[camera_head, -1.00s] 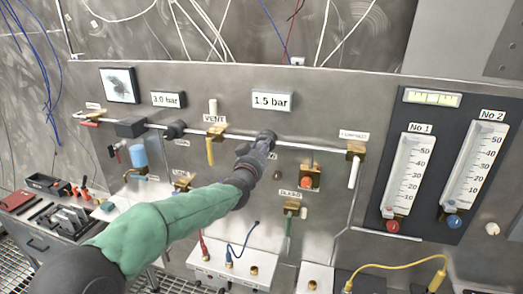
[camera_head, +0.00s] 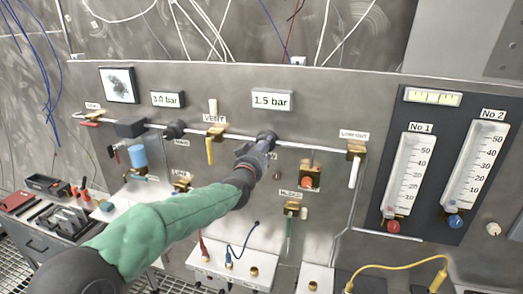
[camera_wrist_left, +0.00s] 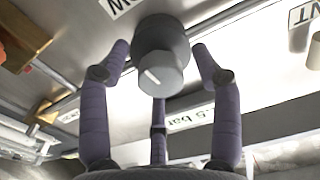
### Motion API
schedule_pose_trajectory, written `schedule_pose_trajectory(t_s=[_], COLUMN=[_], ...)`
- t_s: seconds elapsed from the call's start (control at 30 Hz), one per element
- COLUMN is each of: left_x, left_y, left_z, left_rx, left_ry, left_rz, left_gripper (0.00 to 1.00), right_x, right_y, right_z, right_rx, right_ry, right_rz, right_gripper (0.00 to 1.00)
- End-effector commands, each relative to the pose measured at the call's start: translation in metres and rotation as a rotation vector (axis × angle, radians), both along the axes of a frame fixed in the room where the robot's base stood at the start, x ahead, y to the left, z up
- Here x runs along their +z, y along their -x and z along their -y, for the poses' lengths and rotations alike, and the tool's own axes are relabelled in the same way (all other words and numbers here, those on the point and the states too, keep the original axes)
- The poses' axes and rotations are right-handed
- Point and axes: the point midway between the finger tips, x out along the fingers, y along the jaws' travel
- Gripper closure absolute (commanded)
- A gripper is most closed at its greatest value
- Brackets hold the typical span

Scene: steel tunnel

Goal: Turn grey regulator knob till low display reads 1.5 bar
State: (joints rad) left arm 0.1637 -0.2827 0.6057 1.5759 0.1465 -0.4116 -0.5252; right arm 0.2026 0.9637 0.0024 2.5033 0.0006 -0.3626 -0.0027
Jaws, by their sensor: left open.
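The right-hand display (camera_head: 272,100) reads 1.5 bar in the head view; part of it also shows behind my fingers in the wrist view (camera_wrist_left: 190,119). Below it, the dark grey regulator knob (camera_head: 266,137) sits on the panel. In the left wrist view the knob (camera_wrist_left: 160,72) faces me, with a white line on its front. My left gripper (camera_head: 256,149) is at the knob, open. Its fingers (camera_wrist_left: 160,62) stand spread on either side and below the knob, seemingly clear of it. My right gripper is not in view.
Another display (camera_head: 168,99) reads 3.0 bar, with a dark knob (camera_head: 174,130) below it. A yellow vent lever (camera_head: 210,150) is left of my gripper, and a brass-and-orange valve (camera_head: 310,176) is to its right. A thin pipe runs across the panel.

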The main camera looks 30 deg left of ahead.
Motion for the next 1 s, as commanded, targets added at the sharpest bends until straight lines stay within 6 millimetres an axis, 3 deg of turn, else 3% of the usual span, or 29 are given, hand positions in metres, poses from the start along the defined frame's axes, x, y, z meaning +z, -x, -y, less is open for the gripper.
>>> schedule_pose_trajectory(t_s=[0.23,0.7,1.0], left_x=[0.002,0.001,0.000], left_y=[0.015,0.089,0.115], left_z=[0.003,0.021,0.028], left_rx=[0.000,0.000,0.000], left_ry=[0.000,0.001,0.000], left_rz=[0.002,0.002,0.000], left_gripper=[0.36,0.36,0.36], right_x=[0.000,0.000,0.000], right_y=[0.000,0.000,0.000], right_z=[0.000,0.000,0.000], right_rx=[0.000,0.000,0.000], right_ry=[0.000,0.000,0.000], right_rz=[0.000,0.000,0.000], right_gripper=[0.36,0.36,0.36])
